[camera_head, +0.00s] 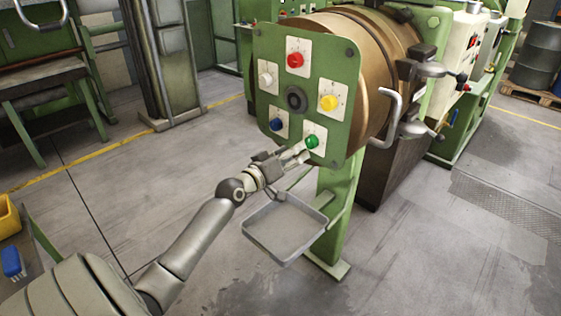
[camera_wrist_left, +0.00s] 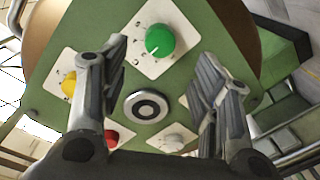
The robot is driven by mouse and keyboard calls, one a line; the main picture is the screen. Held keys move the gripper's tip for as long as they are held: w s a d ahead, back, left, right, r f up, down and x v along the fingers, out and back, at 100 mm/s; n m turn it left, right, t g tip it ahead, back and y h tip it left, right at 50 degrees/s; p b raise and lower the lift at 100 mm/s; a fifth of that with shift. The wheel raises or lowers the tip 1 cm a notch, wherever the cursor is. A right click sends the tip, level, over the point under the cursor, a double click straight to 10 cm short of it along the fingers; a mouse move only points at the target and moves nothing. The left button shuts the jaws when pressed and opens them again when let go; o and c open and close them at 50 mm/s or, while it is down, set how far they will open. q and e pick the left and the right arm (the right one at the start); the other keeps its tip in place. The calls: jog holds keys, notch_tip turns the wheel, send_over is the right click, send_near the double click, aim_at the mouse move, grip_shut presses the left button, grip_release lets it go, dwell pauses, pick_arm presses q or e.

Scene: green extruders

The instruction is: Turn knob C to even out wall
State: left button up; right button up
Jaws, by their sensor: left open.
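A green panel (camera_head: 338,75) on the extruder's round end carries several knobs on white plates. The red knob (camera_head: 295,60) is at the top, the yellow knob (camera_head: 328,103) right, the green knob (camera_head: 312,141) lower right, the blue knob (camera_head: 276,125) lower left and the white knob (camera_head: 265,79) left. I cannot read which is C. My left gripper (camera_head: 298,153) is open just in front of the green knob. In the left wrist view the green knob (camera_wrist_left: 160,40) shows between the open fingertips; the right finger hides the blue knob. My right gripper is out of view.
A black round hub (camera_head: 296,99) sits at the panel's middle. A grey tray (camera_head: 285,228) hangs below my left gripper. A bent metal handle (camera_head: 388,118) sticks out right of the panel. Open grey floor lies to the front right.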

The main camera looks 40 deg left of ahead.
pick_arm(q)
jog(key=shift+s+r, duration=0.1)
jog(key=shift+s, duration=2.45)
